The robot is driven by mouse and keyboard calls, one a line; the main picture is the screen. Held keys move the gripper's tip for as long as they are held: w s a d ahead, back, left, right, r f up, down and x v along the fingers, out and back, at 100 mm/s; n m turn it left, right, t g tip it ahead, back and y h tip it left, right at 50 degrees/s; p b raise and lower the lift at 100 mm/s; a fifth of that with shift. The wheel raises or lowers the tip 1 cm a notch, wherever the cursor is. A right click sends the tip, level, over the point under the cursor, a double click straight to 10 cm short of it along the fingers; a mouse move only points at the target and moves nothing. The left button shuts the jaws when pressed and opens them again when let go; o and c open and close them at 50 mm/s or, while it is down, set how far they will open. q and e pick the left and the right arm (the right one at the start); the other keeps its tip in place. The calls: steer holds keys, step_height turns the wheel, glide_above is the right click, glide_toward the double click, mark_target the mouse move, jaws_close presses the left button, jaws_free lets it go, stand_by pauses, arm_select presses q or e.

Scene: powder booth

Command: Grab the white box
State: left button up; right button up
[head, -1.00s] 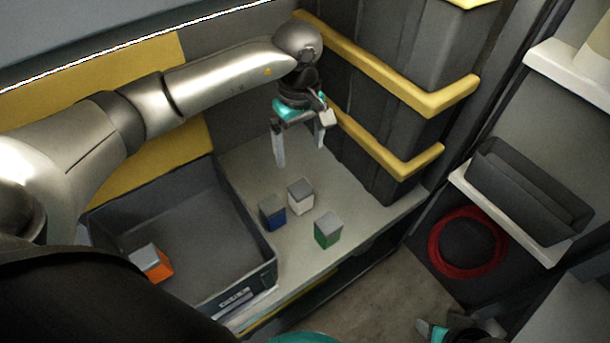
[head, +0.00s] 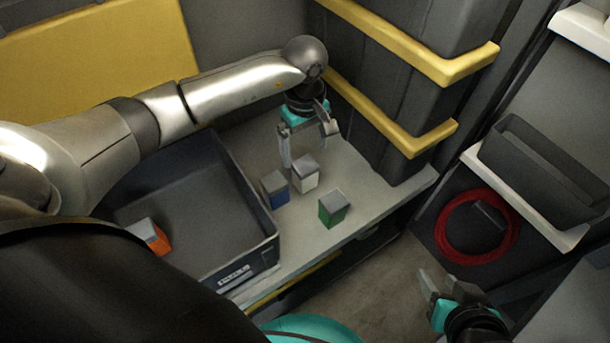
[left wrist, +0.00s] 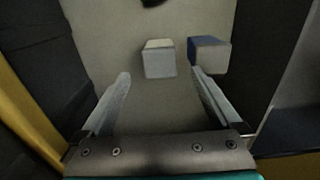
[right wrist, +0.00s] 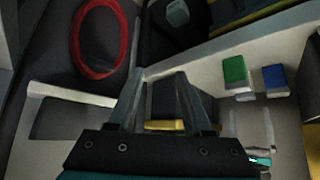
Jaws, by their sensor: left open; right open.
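The white box (head: 305,178) with a grey top stands upright on the light bench top. In the left wrist view the white box (left wrist: 159,62) is ahead of my fingers, roughly between their lines. My left gripper (head: 305,158) is open and empty, its fingers pointing down just behind and above the box, with a gap in the left wrist view. The blue box (head: 275,190) stands close to the left of the white box; it also shows by the right finger in the left wrist view (left wrist: 209,56). My right gripper (head: 439,284) is open and empty, low at the right, away from the bench.
The green box (head: 332,208) stands in front and to the right. A grey bin (head: 268,250) at left holds an orange box (head: 158,240). A dark cabinet with yellow rails (head: 430,135) rises close to the right of my left gripper. A red hose coil (head: 440,225) hangs at right.

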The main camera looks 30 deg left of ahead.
mark_target(305, 164)
arm_select(q)
steer(key=shift+f, duration=0.65)
steer(key=shift+f+b, duration=0.85)
steer(key=shift+f, duration=0.35)
steer(key=shift+f+b, duration=0.4)
steer(key=shift+f, duration=0.95)
arm_select(e)
steer(key=w+a+r+t+y, duration=0.1)
steer(key=w+a+t+y, duration=0.1)
steer(key=a+t, duration=0.3)
steer(key=shift+w+a+r+y, duration=0.2)
steer(key=shift+w+a+y, duration=0.1)
steer(key=shift+a+y, duration=0.2)
arm_select(q)
steer(key=c, duration=1.5)
arm_select(e)
steer(key=shift+d, duration=0.1)
